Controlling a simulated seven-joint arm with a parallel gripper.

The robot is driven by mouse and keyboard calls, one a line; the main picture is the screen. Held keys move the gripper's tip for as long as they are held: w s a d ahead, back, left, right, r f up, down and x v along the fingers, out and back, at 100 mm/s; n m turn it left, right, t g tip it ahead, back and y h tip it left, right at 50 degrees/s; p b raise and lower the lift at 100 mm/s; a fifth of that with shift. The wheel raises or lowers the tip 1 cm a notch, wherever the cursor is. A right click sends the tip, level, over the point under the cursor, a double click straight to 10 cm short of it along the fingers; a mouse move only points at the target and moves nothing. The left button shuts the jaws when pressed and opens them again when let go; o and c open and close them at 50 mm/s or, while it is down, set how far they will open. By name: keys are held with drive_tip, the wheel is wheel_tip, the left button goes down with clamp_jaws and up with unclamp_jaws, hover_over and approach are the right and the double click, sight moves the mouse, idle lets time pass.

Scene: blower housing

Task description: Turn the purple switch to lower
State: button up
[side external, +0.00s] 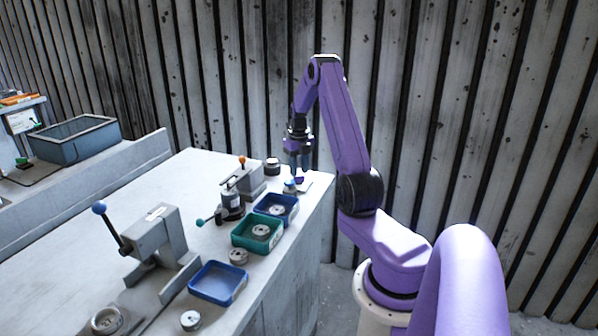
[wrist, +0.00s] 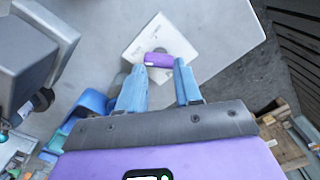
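The purple switch (wrist: 157,60) is a short purple bar on a white square plate (wrist: 138,47) at the top middle of the wrist view. In the side view the switch (side external: 299,180) is a small purple spot under my gripper, near the table's far right corner. My gripper (wrist: 162,70) points down with its two blue fingers apart and nothing held. The fingertips are close to the switch's two ends; I cannot tell whether they touch it. Part of the switch's base is hidden.
A grey machine (wrist: 38,55) stands left of the fingers in the wrist view. Blue (side external: 280,203) and green (side external: 252,233) trays line the table edge in the side view. A lever press (side external: 155,240) stands nearer the camera. The table (wrist: 205,25) beyond the plate is bare.

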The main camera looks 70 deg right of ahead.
sight(299, 179)
drive_tip(key=shift+s+a+f, duration=0.1)
drive_tip(key=shift+f, duration=0.85)
drive_tip(key=n, duration=0.3)
drive_tip(key=shift+n, duration=0.3)
drive_tip(key=n, duration=1)
drive_tip(key=shift+s+f, duration=0.1)
drive_tip(key=shift+f, duration=0.55)
drive_tip(key=shift+w, duration=0.2)
